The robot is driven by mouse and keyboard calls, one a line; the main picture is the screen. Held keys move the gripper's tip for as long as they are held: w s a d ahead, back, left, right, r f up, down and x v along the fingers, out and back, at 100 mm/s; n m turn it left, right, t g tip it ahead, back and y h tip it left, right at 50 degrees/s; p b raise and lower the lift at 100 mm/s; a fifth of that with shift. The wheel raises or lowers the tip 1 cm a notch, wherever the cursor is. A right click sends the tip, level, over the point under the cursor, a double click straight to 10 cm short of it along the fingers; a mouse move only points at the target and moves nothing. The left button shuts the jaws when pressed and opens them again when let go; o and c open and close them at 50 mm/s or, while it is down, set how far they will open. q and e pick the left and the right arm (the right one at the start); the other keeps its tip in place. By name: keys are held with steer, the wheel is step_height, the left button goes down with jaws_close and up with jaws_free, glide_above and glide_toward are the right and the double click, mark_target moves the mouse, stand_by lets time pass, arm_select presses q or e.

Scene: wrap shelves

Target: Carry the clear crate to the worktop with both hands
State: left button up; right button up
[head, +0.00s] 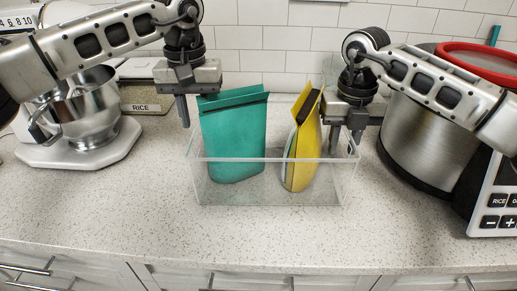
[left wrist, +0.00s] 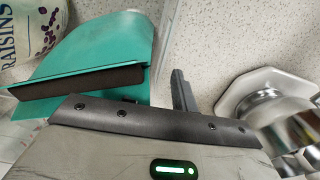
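The clear crate (head: 230,196) stands on the worktop. It holds a teal pouch (head: 233,145) and a yellow pouch (head: 302,155), both upright. My left gripper (head: 188,120) points down at the crate's left wall. One finger shows just outside that wall; the other is hidden, seemingly behind the teal pouch, which also shows in the left wrist view (left wrist: 95,60). My right gripper (head: 346,145) points down at the right wall, its two fingers apart, one on the inner side and one on the outer side. I cannot tell whether either touches the wall.
A stand mixer (head: 90,135) with a steel bowl is at the left, with a rice container (head: 143,97) behind it. A steel pot (head: 425,135) and a kitchen appliance (head: 492,205) are close on the right. The worktop (head: 250,235) in front of the crate is clear.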

steer(key=shift+r, duration=0.1)
arm_select(q)
step_height(320, 180, up, 12)
arm_select(e)
step_height(320, 180, up, 12)
steer(key=shift+f, duration=0.1)
stand_by(0.5)
stand_by(0.3)
